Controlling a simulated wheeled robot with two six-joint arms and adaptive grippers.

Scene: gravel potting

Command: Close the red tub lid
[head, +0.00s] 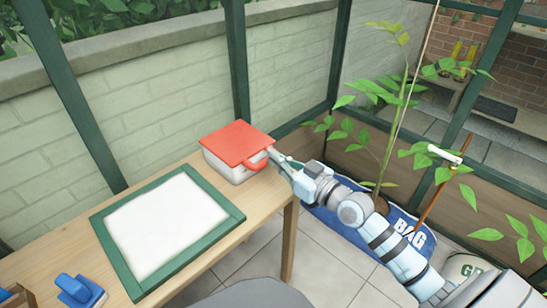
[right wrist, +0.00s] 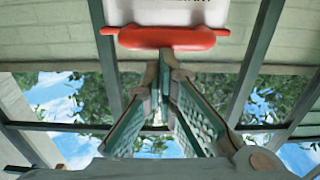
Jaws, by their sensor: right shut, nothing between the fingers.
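The white tub (head: 225,168) stands at the far right end of the wooden table. Its red lid (head: 236,142) lies over the top, roughly level; I cannot tell if it is fully pressed down. A red handle (head: 257,163) sticks out at the lid's near right side. My right gripper (head: 273,153) is shut and empty, with its tips right beside the handle. In the right wrist view the shut fingertips (right wrist: 167,52) are just below the red handle (right wrist: 165,38); I cannot tell if they touch. My left gripper is not in view.
A green-framed white panel (head: 165,225) lies on the table (head: 262,205) left of the tub. A blue tool (head: 80,291) sits at the lower left. A blue bag (head: 345,228) and a leafy plant (head: 385,150) stand on the right. A low brick wall runs behind.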

